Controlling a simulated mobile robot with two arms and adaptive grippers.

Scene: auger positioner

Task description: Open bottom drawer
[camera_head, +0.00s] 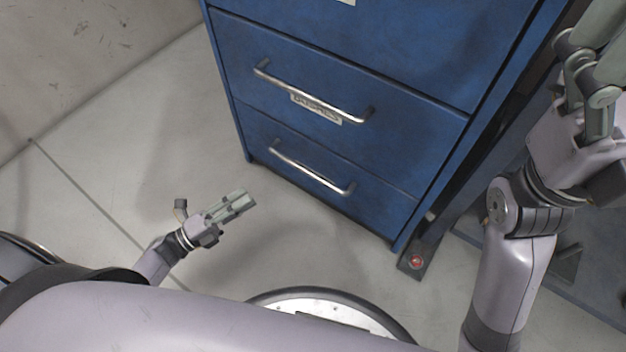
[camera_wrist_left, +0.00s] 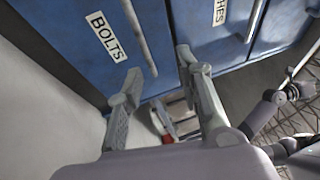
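The blue bottom drawer (camera_head: 370,203) is closed flush in the blue cabinet. Its silver bar handle (camera_head: 312,175) runs across the front. In the left wrist view the drawer (camera_wrist_left: 75,25) bears a "BOLTS" label, with its handle (camera_wrist_left: 140,38) beside it. My left gripper (camera_head: 240,202) is low over the floor, left of the handle and apart from it. In the left wrist view its two fingers (camera_wrist_left: 158,78) are spread and nothing is between them. My right gripper (camera_head: 597,75) is at the upper right, right of the cabinet; its fingertips are not clearly shown.
Another closed drawer (camera_head: 350,75) with a handle and label sits above. A cabinet foot with a red spot (camera_head: 416,262) sticks out at the lower right corner. The concrete floor (camera_head: 130,150) left of the cabinet is clear, with a wall (camera_head: 80,60) behind.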

